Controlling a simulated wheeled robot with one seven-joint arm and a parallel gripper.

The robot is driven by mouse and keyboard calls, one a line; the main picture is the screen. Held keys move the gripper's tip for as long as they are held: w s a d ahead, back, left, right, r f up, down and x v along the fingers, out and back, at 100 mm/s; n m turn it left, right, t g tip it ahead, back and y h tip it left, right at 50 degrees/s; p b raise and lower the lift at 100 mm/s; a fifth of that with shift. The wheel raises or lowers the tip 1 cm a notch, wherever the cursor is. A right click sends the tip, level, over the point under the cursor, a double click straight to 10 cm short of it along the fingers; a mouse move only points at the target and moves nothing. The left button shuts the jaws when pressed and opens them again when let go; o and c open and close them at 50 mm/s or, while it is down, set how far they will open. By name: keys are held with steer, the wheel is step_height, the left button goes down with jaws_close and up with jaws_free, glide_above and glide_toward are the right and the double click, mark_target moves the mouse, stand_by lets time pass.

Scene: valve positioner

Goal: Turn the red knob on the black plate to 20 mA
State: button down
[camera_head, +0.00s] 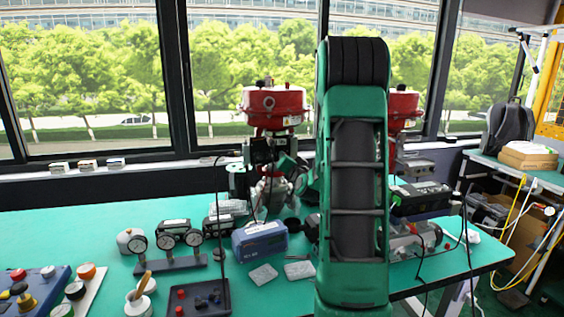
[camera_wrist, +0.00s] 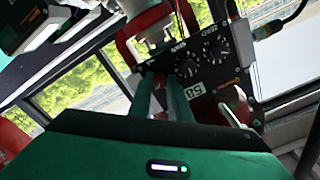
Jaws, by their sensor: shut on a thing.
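The black plate (camera_wrist: 208,62) shows tilted in the wrist view, with white lettering that appears to read ZERO and SPAN and small dark round dials on its face. My gripper (camera_wrist: 160,80) reaches up to the left part of this plate, its two green fingers close together. It is shut on what appears to be the red knob, which is mostly hidden between the fingers. The knob's pointer and the 20 mA mark cannot be read. In the head view my arm covers the middle, and the fingertips and knob cannot be made out.
A red-topped valve actuator (camera_head: 273,105) stands at the back of the green table (camera_head: 90,222). A blue box (camera_head: 260,240), a gauge stand (camera_head: 170,262) and a black button box (camera_head: 198,298) lie in front. A red bracket (camera_wrist: 238,103) sits beside the plate. Windows line the back.

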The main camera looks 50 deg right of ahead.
steer(key=c, duration=1.6)
jaws_free()
steer(key=shift+w+a, duration=0.3)
steer(key=shift+a, duration=0.1)
steer(key=shift+c, duration=0.2)
steer(key=shift+s+d, duration=0.15)
steer(key=shift+d, duration=0.05)
steer(key=v, duration=1)
steer(key=shift+s+a, duration=0.2)
steer(key=shift+a, duration=0.05)
steer(key=a+f+n+g+y, duration=0.2)
steer(key=a+f+n+y, duration=0.2)
steer(key=a, duration=0.4)
steer(key=a+f+n+g+y, duration=0.2)
steer(key=a+f+n+y, duration=0.2)
steer(key=a, duration=0.4)
steer(key=s+a+g, duration=0.3)
steer(key=s, duration=0.6)
steer(key=s+a+f+g+y, duration=0.1)
steer(key=s+a+g, duration=0.2)
steer(key=s, duration=0.7)
steer(key=s+a+g, duration=0.3)
steer(key=s+g, duration=0.2)
steer(key=s, duration=0.4)
steer(key=shift+s+f+m+y, duration=0.15)
steer(key=shift+f+m+y, duration=0.1)
steer(key=shift+m+y, duration=0.15)
